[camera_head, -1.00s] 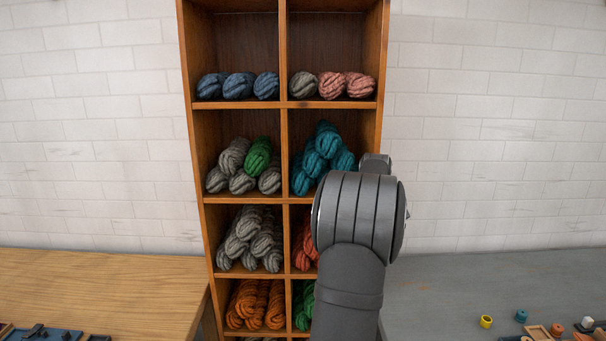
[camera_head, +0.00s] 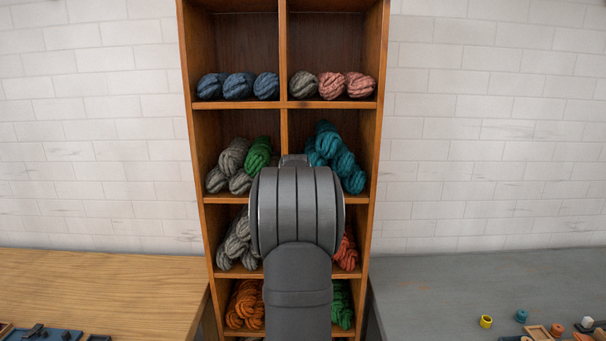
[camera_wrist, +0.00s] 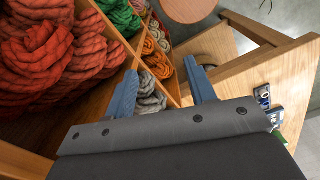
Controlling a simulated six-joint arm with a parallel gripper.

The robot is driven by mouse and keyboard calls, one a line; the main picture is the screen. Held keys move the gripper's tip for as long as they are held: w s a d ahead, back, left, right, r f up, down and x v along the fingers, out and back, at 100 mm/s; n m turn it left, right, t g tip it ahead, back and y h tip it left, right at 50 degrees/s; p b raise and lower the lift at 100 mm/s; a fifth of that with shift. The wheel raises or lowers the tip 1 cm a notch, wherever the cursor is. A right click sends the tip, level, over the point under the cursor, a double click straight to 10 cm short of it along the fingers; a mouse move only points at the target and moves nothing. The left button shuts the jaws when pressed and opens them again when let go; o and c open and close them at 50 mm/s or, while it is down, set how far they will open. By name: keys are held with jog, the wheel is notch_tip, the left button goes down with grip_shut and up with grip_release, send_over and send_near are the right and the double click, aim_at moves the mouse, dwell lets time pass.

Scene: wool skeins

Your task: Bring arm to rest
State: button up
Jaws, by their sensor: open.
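My arm stands in front of the wooden shelf (camera_head: 373,150) in the head view and hides its middle; my gripper's fingers cannot be seen there. In the wrist view my gripper (camera_wrist: 165,85) shows two blue fingers spread apart with nothing held between them. Red skeins (camera_wrist: 50,60) fill a compartment at the left of the wrist view. Green skeins (camera_wrist: 120,15), orange skeins (camera_wrist: 155,60) and grey skeins (camera_wrist: 150,95) lie in compartments beyond.
In the head view, blue skeins (camera_head: 238,86), pink skeins (camera_head: 345,85), teal skeins (camera_head: 338,155) and a green skein (camera_head: 258,154) among grey ones sit in the shelf. A wooden counter (camera_head: 100,285) is at left, a grey counter (camera_head: 460,285) with small items at right.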

jog(key=shift+n, duration=0.3)
jog(key=a, duration=0.2)
jog(key=a+f, duration=0.1)
jog(key=a, duration=0.2)
jog(key=shift+w+a+f, duration=0.15)
jog(key=shift+a+f, duration=0.05)
jog(key=shift+a, duration=0.15)
jog(key=s+d+r+m, duration=0.1)
jog(key=d+r+m, duration=0.1)
jog(key=d, duration=1.9)
jog(key=shift+d+r+m, duration=0.25)
jog(key=shift+d+m, duration=0.15)
jog(key=shift+m, duration=0.1)
jog(key=shift+s, duration=0.1)
jog(key=shift+a, duration=0.1)
